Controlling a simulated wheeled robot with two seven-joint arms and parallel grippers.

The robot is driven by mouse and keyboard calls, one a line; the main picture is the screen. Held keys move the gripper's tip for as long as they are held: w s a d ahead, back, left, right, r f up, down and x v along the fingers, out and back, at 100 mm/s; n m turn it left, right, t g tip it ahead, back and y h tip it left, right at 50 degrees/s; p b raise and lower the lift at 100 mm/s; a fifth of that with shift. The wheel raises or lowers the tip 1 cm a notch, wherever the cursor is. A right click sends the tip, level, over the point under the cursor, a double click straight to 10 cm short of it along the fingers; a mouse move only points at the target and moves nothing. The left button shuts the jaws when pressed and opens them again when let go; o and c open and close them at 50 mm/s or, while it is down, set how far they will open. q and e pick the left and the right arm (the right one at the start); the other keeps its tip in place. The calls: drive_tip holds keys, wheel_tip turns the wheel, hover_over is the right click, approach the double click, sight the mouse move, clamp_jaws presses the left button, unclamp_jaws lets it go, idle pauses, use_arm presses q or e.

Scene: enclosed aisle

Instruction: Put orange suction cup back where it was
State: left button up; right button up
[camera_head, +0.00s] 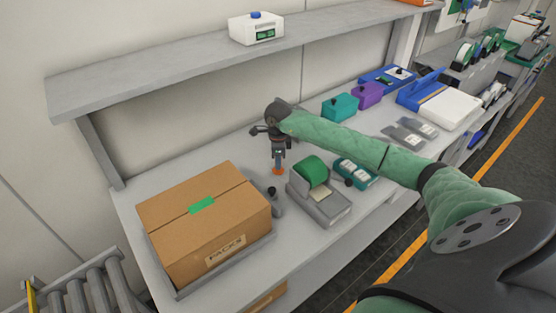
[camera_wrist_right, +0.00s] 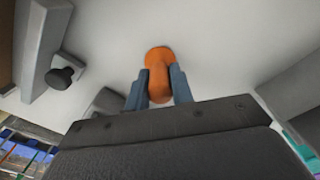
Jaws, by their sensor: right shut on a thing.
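The orange suction cup (camera_head: 278,171) is at the tip of my right gripper (camera_head: 278,160), over the grey bench between the cardboard box and the label printer. In the right wrist view the orange suction cup (camera_wrist_right: 158,62) sits between the two blue-grey fingers of my right gripper (camera_wrist_right: 158,88), which is shut on it. Its wide end faces the pale bench surface. I cannot tell whether it touches the bench. My left gripper is in neither view.
A cardboard box (camera_head: 165,220) stands on a grey scale-like tray to the left, with a black knob (camera_head: 271,191) beside it. A grey printer with a green roll (camera_head: 312,172) is close on the right. A shelf (camera_head: 150,75) overhangs the back. Bare bench lies behind the box.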

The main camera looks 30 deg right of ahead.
drive_tip(key=o, duration=0.7)
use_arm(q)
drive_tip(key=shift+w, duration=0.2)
use_arm(e)
drive_tip(key=shift+o, duration=0.5)
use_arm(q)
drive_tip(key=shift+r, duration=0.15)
use_arm(e)
drive_tip(key=shift+r, duration=0.1)
drive_tip(key=shift+r, duration=0.3)
wheel_tip(320, 180, up, 4)
drive_tip(key=shift+f+b, duration=0.25)
drive_tip(key=shift+b, duration=0.95)
wheel_tip(320, 180, up, 6)
drive_tip(key=b, duration=0.2)
drive_tip(key=shift+r+b, duration=0.15)
drive_tip(key=shift+b, duration=0.25)
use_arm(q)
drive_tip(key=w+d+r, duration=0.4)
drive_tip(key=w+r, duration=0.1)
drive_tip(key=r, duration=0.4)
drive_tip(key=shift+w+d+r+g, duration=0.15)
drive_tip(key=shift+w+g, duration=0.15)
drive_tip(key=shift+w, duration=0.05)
use_arm(e)
drive_tip(key=shift+r, duration=0.8)
